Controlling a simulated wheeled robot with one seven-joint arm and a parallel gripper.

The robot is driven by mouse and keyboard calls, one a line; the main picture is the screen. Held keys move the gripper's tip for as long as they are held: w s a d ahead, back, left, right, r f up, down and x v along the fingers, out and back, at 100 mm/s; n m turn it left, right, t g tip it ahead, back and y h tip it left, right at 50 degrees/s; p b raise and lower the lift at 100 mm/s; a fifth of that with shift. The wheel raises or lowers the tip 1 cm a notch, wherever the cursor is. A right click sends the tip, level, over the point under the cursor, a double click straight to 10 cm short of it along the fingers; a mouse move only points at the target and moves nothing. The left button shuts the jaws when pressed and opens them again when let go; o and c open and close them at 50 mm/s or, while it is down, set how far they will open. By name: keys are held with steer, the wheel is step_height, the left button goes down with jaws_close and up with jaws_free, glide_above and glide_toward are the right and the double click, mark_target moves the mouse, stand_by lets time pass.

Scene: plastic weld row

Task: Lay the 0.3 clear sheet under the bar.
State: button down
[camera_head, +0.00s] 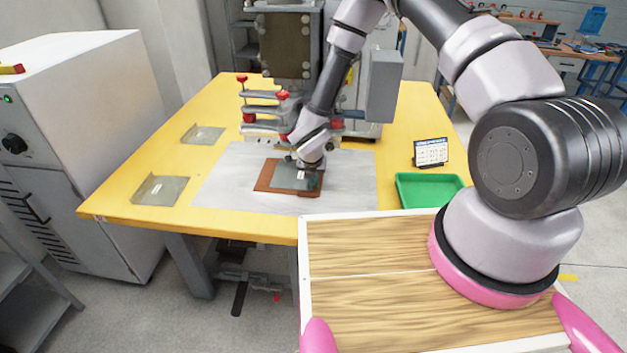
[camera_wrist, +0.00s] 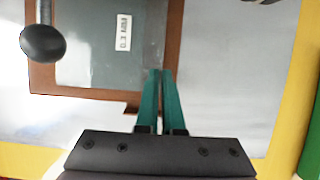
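The 0.3 clear sheet (camera_head: 291,177), thin and greyish with a small white label, is over a brown pad (camera_head: 262,187) on the pale work surface. The sheet (camera_wrist: 92,65) covers most of the brown pad (camera_wrist: 172,50) in the wrist view, its label upside down. Whether it lies flat or hovers slightly is hard to tell. My gripper (camera_head: 313,178) is at the sheet's right end. In the wrist view, the teal fingers of my gripper (camera_wrist: 162,74) are nearly together at the sheet's edge and appear shut on it. The bar is not clearly distinguishable behind my arm.
The press head (camera_head: 291,45) stands behind the pad, with red-knobbed clamps (camera_head: 262,97) at its left. Two shallow grey holders (camera_head: 160,190) lie on the table's left. A green tray (camera_head: 428,191) and a sign card (camera_head: 431,152) are at the right. A black knob (camera_wrist: 43,44) overhangs the pad.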

steer(key=shift+f, duration=0.1)
stand_by(0.6)
steer(key=c, duration=1)
jaws_free()
steer(key=shift+o, duration=0.2)
steer(key=shift+r, duration=1.55)
steer(key=shift+s+a+r, duration=0.2)
steer(key=shift+s+a, duration=0.05)
steer(key=shift+s, duration=1.05)
steer(key=shift+s+a+r, duration=0.25)
steer(key=shift+s+a, duration=0.05)
steer(key=shift+s, duration=1)
steer(key=shift+s+a+r, duration=0.2)
steer(key=shift+s+a, duration=0.05)
steer(key=shift+s, duration=1.05)
